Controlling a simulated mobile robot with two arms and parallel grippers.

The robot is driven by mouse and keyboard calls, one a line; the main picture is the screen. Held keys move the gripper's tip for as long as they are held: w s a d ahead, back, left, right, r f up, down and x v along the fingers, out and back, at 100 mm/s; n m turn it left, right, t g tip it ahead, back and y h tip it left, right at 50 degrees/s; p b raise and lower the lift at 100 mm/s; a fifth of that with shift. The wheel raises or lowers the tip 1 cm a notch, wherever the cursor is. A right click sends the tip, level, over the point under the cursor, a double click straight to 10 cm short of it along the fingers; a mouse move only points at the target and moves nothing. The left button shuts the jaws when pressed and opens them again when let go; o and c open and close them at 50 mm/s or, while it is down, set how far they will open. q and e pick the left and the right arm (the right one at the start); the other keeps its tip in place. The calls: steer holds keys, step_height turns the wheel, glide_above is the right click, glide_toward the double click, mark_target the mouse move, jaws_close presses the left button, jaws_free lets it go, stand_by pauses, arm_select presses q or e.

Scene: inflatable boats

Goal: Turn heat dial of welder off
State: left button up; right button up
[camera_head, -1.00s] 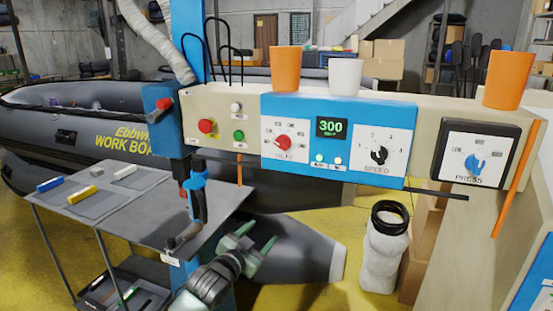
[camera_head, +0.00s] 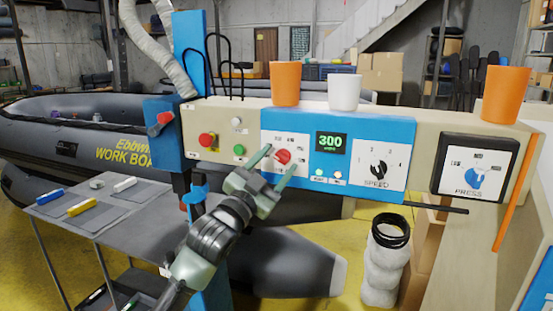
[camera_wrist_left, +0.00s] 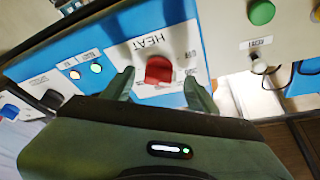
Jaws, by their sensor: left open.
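The red heat dial (camera_head: 283,156) sits on a white label plate on the blue welder panel (camera_head: 325,185), left of a display that reads 300. My left gripper (camera_head: 277,167) is open in front of the dial, with one finger to its upper left and the other at its lower right. In the left wrist view the red heat dial (camera_wrist_left: 159,70) lies between and beyond the two fingertips of my left gripper (camera_wrist_left: 158,88), with the word HEAT beside it. I cannot tell whether the fingers touch the dial. My right gripper does not show.
A black speed dial (camera_head: 378,168) and a blue press dial (camera_head: 473,178) are farther right. A red button (camera_head: 207,140) and a green button (camera_head: 239,150) are to the left. Orange and white cups stand on top. A grey table (camera_head: 120,215) with small tools stands at lower left.

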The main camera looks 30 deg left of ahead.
arm_select(q)
steer(key=shift+w, duration=0.2)
jaws_close()
steer(key=shift+n, duration=0.3)
steer(key=n+y, duration=0.1)
steer(key=n, duration=0.1)
steer(key=n+y, duration=0.1)
steer(key=n, duration=0.1)
steer(key=shift+d+n+y+p, duration=0.15)
steer(key=shift+n+y+p, duration=0.25)
steer(key=shift+f+n+y+p, duration=0.1)
steer(key=shift+n+y+p, duration=0.35)
steer(key=shift+n+y, duration=0.75)
steer(key=shift+n+y+p, duration=0.4)
steer(key=shift+n+y, duration=0.1)
steer(key=shift+n, duration=1.4)
